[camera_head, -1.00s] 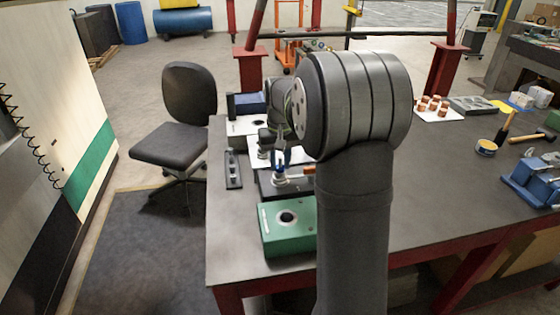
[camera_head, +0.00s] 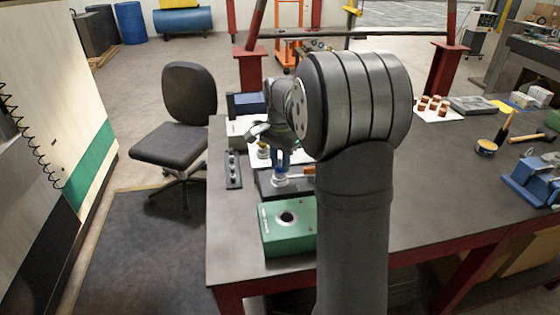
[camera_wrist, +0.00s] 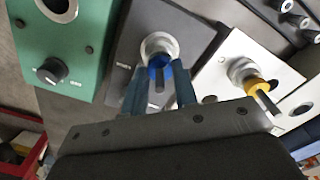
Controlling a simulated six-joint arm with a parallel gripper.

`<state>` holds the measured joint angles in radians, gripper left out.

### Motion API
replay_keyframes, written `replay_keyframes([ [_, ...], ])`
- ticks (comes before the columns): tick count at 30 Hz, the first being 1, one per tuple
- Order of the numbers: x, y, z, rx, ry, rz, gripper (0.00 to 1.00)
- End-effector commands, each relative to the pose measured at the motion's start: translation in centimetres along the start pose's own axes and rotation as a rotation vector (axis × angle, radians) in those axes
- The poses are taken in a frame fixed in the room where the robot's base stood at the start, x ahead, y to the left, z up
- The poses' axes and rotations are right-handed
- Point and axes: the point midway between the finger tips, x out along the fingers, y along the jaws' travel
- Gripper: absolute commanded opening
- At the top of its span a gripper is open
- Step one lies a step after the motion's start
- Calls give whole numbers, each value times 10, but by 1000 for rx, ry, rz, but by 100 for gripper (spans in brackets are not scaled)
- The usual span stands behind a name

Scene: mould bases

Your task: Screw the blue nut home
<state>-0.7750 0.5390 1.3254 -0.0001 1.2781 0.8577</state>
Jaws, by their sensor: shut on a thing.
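The blue nut (camera_wrist: 158,66) sits at a metal collar on the dark mould base (camera_wrist: 196,32) in the wrist view. A dark stud end sticks out of its middle. My gripper (camera_wrist: 159,88) is shut on the blue nut, one finger on each side. In the head view the blue nut (camera_head: 280,172) shows small at the collar on the dark base, below my gripper (camera_head: 282,160). My arm hides part of the base there. How far the nut is threaded I cannot tell.
A green base (camera_wrist: 64,40) with a black knob stands beside the dark one. On the other side is a pale base with a yellow nut (camera_wrist: 255,86). A dark rack (camera_head: 233,170) lies at the table's left edge. The table's right part has free room.

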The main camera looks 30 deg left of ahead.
Motion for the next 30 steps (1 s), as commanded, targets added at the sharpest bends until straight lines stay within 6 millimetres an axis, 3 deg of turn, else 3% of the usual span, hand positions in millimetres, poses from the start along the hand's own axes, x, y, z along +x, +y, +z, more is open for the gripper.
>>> replay_keyframes([
  [15,-2,-1,-1,314,3,-4,4],
  [30,-3,-1,-1,362,3,-5,4],
])
